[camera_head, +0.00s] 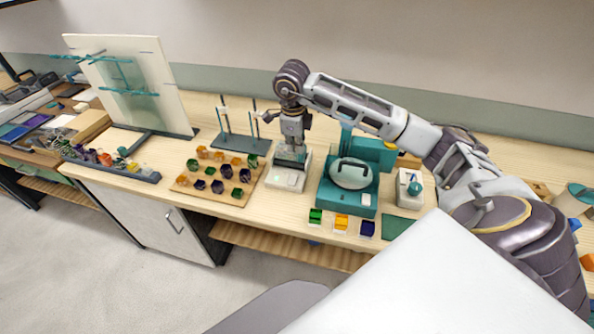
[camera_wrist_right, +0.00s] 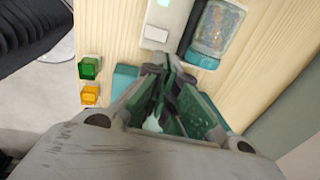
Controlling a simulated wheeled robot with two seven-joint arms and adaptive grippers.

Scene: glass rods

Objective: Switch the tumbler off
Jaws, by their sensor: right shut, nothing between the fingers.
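The tumbler (camera_head: 283,180) is a low white base on the bench, left of a teal machine. In the right wrist view, the tumbler's white base (camera_wrist_right: 157,12) carries a pale square switch (camera_wrist_right: 155,34), with a clear drum (camera_wrist_right: 214,32) with teal ends beside it. A pale green spot shows on the base in the head view. My right gripper (camera_head: 291,163) is over the back of the tumbler, pointing down, and hides part of it. In the wrist view the right gripper (camera_wrist_right: 165,75) is shut and empty, its tips close to the base; contact cannot be told. My left gripper is not in view.
The teal machine (camera_head: 339,197) with a round pale lid stands right of the tumbler. Green (camera_head: 315,216), orange (camera_head: 341,222) and dark blue (camera_head: 367,229) blocks lie at the front edge. A wooden board (camera_head: 246,200) of small cups and a rod stand (camera_head: 238,143) are left.

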